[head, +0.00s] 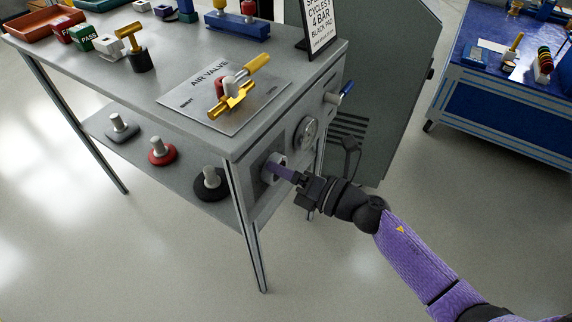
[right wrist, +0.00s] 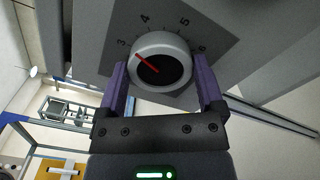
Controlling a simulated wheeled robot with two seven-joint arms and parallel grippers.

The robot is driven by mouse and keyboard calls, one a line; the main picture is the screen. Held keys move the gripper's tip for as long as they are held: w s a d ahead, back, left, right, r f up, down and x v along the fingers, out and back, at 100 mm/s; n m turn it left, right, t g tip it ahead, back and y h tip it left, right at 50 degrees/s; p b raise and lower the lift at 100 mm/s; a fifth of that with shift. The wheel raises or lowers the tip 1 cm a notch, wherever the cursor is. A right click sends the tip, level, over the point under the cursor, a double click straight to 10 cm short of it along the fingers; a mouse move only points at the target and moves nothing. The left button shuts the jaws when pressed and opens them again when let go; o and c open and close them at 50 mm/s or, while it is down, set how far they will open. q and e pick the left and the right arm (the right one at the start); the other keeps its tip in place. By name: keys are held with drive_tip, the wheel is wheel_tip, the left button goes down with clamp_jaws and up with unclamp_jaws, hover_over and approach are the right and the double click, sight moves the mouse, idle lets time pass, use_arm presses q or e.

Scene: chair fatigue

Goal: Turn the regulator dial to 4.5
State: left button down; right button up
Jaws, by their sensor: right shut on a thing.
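The regulator dial (right wrist: 176,45) is a round light-grey knob with a black centre and a red pointer, set on a dark plate marked 3, 4, 5 and 6. The pointer slants up and left, toward about the 3. In the head view the dial (head: 277,158) is on the table's front end panel, partly hidden by my fingers. My right gripper (head: 280,171) reaches it from the front right. In the right wrist view its purple fingers (right wrist: 161,76) are on either side of the dial and shut on it. My left gripper is not in view.
A pressure gauge (head: 306,133) and a blue-handled valve (head: 343,94) are on the same panel, right of the dial. A yellow-handled air valve (head: 233,98) is on the tabletop above. A grey cabinet (head: 392,75) stands behind. The floor in front is clear.

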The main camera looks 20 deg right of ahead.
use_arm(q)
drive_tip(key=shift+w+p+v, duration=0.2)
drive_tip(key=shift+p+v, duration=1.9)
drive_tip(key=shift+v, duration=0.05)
use_arm(e)
drive_tip(key=shift+m, duration=4.5)
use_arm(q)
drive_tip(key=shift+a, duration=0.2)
use_arm(e)
drive_tip(key=shift+f, duration=0.1)
drive_tip(key=o, duration=1)
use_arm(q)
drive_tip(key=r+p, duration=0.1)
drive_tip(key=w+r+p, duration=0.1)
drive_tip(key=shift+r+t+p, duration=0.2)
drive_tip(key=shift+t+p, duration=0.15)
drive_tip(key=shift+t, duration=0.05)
use_arm(e)
drive_tip(key=v, duration=1)
